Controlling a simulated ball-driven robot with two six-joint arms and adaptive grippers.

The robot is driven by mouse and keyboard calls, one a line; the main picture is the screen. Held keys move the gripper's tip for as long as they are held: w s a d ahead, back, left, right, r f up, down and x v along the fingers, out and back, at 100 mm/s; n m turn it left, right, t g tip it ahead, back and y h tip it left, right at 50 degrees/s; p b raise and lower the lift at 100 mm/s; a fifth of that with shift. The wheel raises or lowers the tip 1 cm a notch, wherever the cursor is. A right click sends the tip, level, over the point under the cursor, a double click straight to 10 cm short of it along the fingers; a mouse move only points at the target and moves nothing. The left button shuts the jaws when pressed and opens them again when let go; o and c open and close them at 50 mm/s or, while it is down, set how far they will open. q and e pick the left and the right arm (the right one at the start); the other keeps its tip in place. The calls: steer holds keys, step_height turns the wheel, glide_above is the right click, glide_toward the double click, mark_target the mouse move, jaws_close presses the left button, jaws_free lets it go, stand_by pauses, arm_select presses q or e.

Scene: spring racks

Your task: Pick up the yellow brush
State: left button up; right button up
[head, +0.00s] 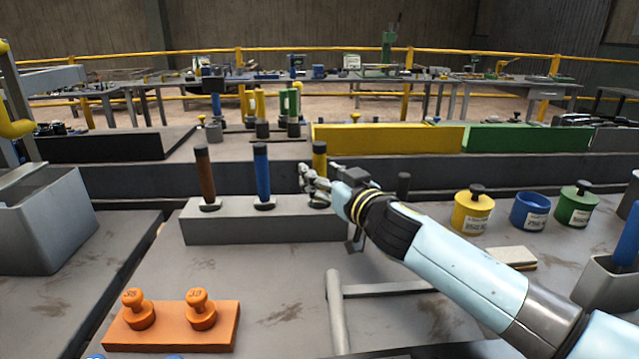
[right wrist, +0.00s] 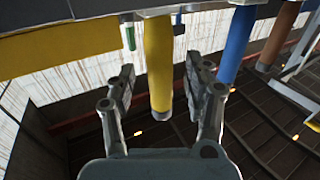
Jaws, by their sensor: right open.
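The yellow brush (head: 319,158) stands upright at the right end of a grey rack block (head: 262,229). A brown brush (head: 205,175) and a blue brush (head: 262,172) stand to its left in the same block. My right gripper (head: 316,184) is at the yellow brush and hides its lower part in the head view. In the right wrist view my right gripper (right wrist: 160,70) is open, with the yellow brush (right wrist: 158,60) between its two fingers. A gap shows on each side of the brush. My left gripper is not in view.
An orange block (head: 185,338) with two orange knobbed weights lies at the front left. Yellow (head: 472,215), blue (head: 531,212) and green (head: 576,205) pots stand at the right. A grey bin (head: 45,220) is at the left. Low yellow and green panels run behind.

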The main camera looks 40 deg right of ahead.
steer(key=shift+w, duration=0.7)
jaws_close()
